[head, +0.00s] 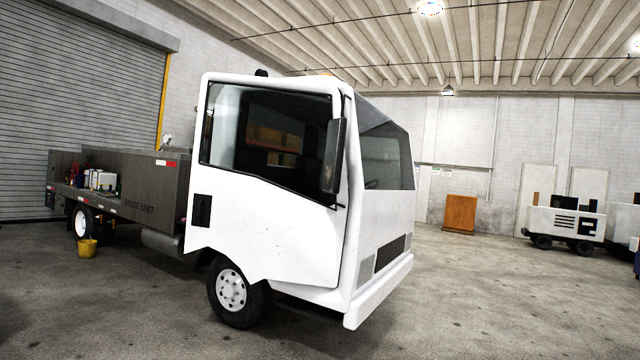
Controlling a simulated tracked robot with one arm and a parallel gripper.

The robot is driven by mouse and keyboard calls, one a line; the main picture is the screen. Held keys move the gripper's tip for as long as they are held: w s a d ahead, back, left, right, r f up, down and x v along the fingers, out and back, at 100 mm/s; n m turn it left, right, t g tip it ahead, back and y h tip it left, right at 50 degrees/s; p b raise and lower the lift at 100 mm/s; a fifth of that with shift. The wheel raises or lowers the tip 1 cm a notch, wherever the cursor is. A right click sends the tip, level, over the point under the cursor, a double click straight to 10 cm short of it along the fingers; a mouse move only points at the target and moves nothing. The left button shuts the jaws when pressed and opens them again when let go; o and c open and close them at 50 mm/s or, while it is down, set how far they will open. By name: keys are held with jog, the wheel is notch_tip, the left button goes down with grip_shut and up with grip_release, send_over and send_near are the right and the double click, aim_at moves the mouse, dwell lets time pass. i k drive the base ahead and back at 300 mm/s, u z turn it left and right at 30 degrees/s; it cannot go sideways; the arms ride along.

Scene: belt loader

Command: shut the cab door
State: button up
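The white cab door (265,235) is on the side of the truck cab facing me, in the middle of the head view. It has a large dark window and a black handle (202,210) near its left, rear edge. A black mirror (333,156) stands at its front, right side. No clear gap shows around the door from this angle, so I cannot tell whether it is open or shut. The cab front (388,225) faces right. My gripper is not in view.
The front wheel (239,291) is below the door. A white cart (562,222) stands far right. The concrete floor in front is clear.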

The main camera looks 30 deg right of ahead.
aim_at(269, 229)
jog(key=z, duration=0.5)
jog(key=i, duration=5.2)
jog(key=u, duration=0.3)
jog(key=i, duration=2.15)
jog(key=u, duration=0.15)
